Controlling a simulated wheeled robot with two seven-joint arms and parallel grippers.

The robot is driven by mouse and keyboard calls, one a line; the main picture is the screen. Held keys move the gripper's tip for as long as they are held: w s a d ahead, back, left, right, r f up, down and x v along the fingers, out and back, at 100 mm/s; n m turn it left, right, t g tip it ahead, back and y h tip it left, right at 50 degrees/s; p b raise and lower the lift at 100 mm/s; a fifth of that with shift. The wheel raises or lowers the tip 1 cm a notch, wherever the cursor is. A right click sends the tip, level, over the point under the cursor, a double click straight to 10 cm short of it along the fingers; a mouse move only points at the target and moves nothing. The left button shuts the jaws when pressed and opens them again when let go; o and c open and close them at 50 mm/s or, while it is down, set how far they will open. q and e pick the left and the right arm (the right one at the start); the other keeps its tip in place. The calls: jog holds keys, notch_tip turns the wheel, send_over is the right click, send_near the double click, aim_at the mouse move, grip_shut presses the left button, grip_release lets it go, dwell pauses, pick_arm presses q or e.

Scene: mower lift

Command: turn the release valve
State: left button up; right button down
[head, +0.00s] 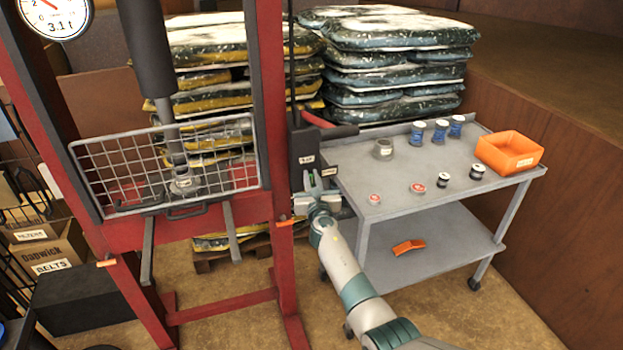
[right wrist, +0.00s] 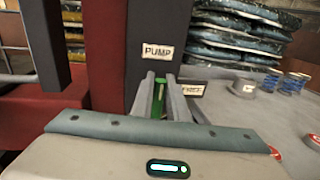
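The release valve shows as a green part (right wrist: 158,88) low on the dark pump body (head: 303,148), beneath the PUMP label (right wrist: 158,52). A FREE label (right wrist: 193,89) is just right of it. My right gripper (head: 315,181) is at the valve. In the right wrist view its two grey fingers (right wrist: 159,92) stand slightly apart, one on each side of the green part. I cannot tell whether they press on it. The fingers hide part of the valve. My left gripper is not in view.
A red press frame (head: 268,100) with a wire guard (head: 100,180) stands left of the pump. A grey cart (head: 440,165) on the right holds an orange bin (head: 510,152) and several small weights and cans. Stacked bags (head: 400,60) stand behind.

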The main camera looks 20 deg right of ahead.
jog(key=shift+m, duration=0.3)
jog(key=m+p, duration=0.2)
jog(key=m, duration=0.1)
jog(key=shift+d+g, duration=0.4)
jog(key=shift+d+f+m+g+y+p, duration=0.25)
jog(key=shift+f+m+y+p, duration=0.3)
jog(key=shift+m, duration=1.4)
jog(key=shift+d+f+m+g+y+p, duration=0.15)
jog(key=shift+d+f+m+y+p, duration=0.4)
jog(key=shift+m, duration=1.45)
jog(key=shift+d+f+m+g+y+p, duration=0.15)
jog(key=shift+m+y+p, duration=0.6)
jog(key=shift+m, duration=1.2)
jog(key=shift+f, duration=0.1)
jog(key=c, duration=1.7)
grip_release()
jog(key=shift+c, duration=0.2)
jog(key=shift+s, duration=0.1)
